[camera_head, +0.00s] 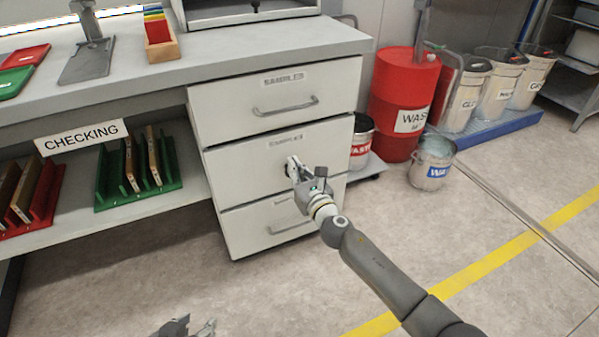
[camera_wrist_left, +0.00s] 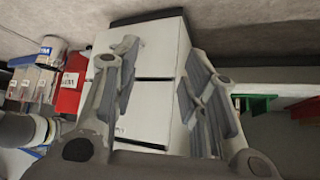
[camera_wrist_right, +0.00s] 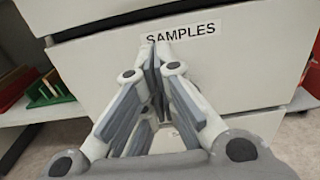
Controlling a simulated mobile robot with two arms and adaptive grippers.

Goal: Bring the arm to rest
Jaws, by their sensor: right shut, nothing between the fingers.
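My right arm reaches in from the lower right in the head view. Its gripper (camera_head: 293,166) is shut and empty in front of the middle drawer (camera_head: 240,160) of a white drawer unit. In the right wrist view the fingertips (camera_wrist_right: 156,55) meet just below a "SAMPLES" label (camera_wrist_right: 180,34). I cannot tell whether they touch the drawer front. The middle drawer's handle is hidden behind the gripper. My left gripper (camera_head: 190,326) shows only partly at the bottom edge of the head view. In the left wrist view its fingers (camera_wrist_left: 160,65) stand wide apart with nothing between them.
The grey worktop (camera_head: 270,45) overhangs the drawers. The top drawer (camera_head: 290,100) and bottom drawer (camera_head: 260,222) flank the middle one. A red waste drum (camera_head: 390,90) and metal bucket (camera_head: 431,163) stand right. A shelf (camera_head: 130,215) holds racks at left. Floor in front is clear.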

